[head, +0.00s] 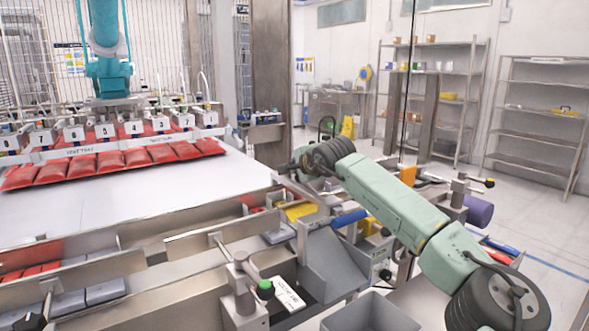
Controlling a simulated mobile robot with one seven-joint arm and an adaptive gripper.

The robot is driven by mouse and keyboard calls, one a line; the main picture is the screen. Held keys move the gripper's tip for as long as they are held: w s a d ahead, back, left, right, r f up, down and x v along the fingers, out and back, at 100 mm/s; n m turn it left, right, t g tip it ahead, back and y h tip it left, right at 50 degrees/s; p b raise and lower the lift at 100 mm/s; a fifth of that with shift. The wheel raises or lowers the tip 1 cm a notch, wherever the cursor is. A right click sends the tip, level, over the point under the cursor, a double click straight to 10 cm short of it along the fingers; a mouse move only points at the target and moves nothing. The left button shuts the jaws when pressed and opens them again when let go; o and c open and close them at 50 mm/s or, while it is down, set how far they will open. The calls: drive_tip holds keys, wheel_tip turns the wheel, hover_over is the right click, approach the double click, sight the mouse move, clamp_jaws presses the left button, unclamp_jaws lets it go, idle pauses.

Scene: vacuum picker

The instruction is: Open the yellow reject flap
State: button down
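A flat yellow plate (299,212), which looks like the reject flap, lies between the steel rails near the middle of the head view. A second, smaller yellow part (368,227) shows farther right, partly behind a blue bar and my arm; I cannot tell whether it belongs to the flap. My pale green arm reaches from the lower right to the upper left. My gripper (287,168) is at its far end, above and behind the yellow plate in the picture, apparently apart from it. The fingers are too small and dark to tell open from shut.
A blue bar (348,218) and a grey chute (335,262) stand right of the plate. A grey bin (370,312) is at the bottom. Red packs (110,160) hang under the vacuum picker over the white belt (110,215).

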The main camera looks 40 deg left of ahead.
drive_tip(key=shift+f, duration=0.1)
idle(0.5)
wheel_tip(320, 180, up, 14)
drive_tip(key=s, duration=0.3)
drive_tip(key=shift+d+f+p, duration=0.15)
drive_tip(key=shift+p, duration=0.2)
idle(0.3)
